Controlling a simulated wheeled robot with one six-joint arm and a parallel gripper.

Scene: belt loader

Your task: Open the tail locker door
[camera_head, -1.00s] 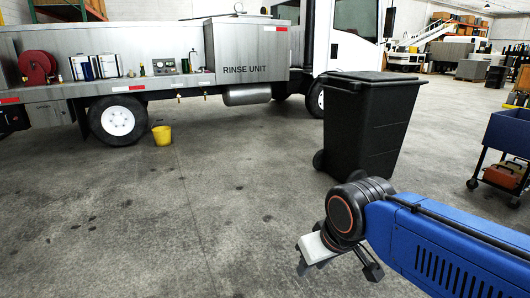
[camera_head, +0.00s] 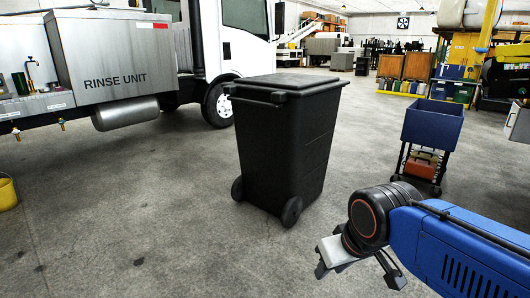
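No locker door that I can identify as the tail locker shows in this view. A white truck (camera_head: 246,45) with a grey steel rinse unit box (camera_head: 118,52) stands at the left and back. My gripper (camera_head: 357,277) hangs at the lower right at the end of my blue arm. Its two dark fingers are spread apart with bare floor between them, so it is open and empty. It touches nothing that I can see.
A black wheeled bin (camera_head: 285,145) stands close ahead in the middle. A blue cart (camera_head: 432,125) with orange boxes (camera_head: 421,163) below is at the right. A yellow bucket (camera_head: 7,193) sits at the left edge. Concrete floor is clear at front left.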

